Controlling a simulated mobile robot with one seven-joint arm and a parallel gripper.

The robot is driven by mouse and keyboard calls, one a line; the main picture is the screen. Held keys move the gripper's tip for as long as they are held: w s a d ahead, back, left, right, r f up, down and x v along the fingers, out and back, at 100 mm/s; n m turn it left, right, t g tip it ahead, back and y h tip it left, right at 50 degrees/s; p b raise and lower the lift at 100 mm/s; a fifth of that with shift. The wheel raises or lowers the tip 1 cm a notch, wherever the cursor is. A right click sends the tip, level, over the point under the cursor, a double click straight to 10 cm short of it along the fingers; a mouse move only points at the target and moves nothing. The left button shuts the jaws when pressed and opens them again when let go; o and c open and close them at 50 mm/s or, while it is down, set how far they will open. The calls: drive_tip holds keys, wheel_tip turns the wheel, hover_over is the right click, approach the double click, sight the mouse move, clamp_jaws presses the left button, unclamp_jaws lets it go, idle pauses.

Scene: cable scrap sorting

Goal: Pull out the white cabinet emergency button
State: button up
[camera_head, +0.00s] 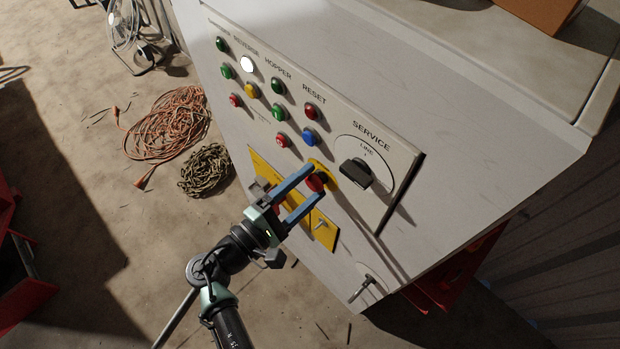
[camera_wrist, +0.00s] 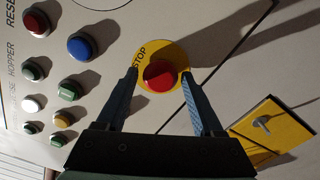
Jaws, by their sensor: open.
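The white cabinet (camera_head: 430,75) carries a control panel on its sloped face. Its emergency button is a red mushroom button (camera_wrist: 160,75) on a round yellow plate (camera_wrist: 147,55) marked STOP. In the head view the red button (camera_head: 317,182) is partly covered by my gripper. My gripper (camera_wrist: 160,78) is open, with one blue-grey finger on each side of the button. In the wrist view a gap shows between each finger and the red cap. I cannot tell whether either finger touches it.
A black SERVICE switch (camera_head: 356,173) sticks out just right of the button. Several coloured buttons, including a blue one (camera_head: 309,137), lie above. A yellow plate with a small key or lever (camera_head: 321,224) sits below. Coiled orange cable (camera_head: 170,125) lies on the floor.

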drive_tip(key=shift+w+d, duration=0.25)
clamp_jaws()
